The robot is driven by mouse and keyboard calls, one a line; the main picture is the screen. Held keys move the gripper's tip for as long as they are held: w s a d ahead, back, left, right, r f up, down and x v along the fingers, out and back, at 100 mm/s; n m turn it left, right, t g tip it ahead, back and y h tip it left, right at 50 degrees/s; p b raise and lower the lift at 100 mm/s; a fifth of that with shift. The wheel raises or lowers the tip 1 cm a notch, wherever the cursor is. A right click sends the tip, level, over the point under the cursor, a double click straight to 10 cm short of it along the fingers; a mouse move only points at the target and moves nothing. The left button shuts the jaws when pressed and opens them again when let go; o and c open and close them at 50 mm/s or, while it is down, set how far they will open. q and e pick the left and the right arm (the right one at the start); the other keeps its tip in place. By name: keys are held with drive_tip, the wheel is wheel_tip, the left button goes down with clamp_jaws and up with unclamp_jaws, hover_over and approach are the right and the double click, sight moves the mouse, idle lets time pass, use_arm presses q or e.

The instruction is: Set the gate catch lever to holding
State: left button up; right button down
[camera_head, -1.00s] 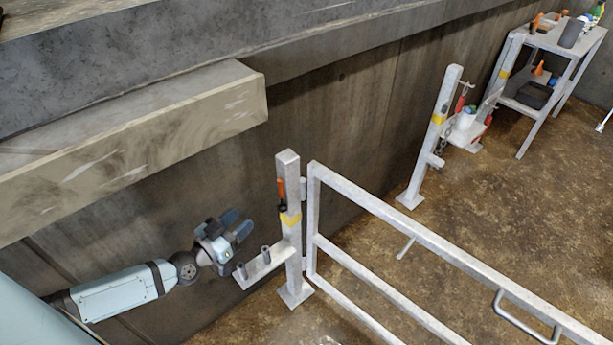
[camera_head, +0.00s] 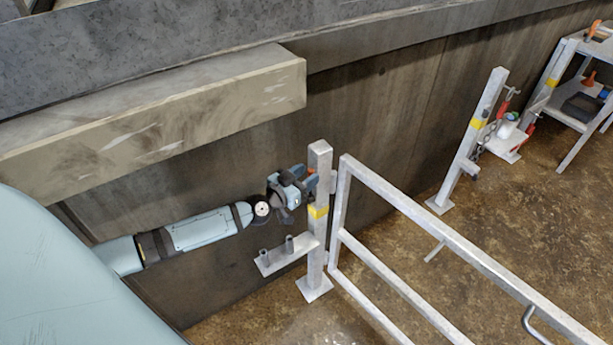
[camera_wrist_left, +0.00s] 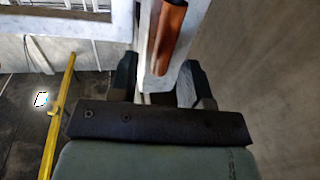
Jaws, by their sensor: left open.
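The gate catch lever shows as a small orange handle (camera_head: 311,171) near the top of the pale gate post (camera_head: 320,155), mostly hidden behind my gripper. In the left wrist view the orange handle (camera_wrist_left: 168,38) runs along the post face, just ahead of the fingers. My left gripper (camera_head: 303,182) is at the upper part of the post. In the left wrist view its dark fingers (camera_wrist_left: 157,82) are apart, one on each side of the pale metal below the handle. I cannot tell whether they touch. The right gripper is not in view.
A yellow band (camera_head: 318,212) and a small shelf with two pegs (camera_head: 286,258) sit lower on the post. The white gate (camera_head: 440,235) extends right. A second post (camera_head: 485,115) with chain and a shelf rack (camera_head: 565,75) stand beyond. A concrete beam (camera_head: 150,125) is above my arm.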

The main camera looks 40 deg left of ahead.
use_arm(q)
drive_tip(key=shift+w, duration=0.25)
clamp_jaws()
drive_tip(key=shift+d, duration=0.1)
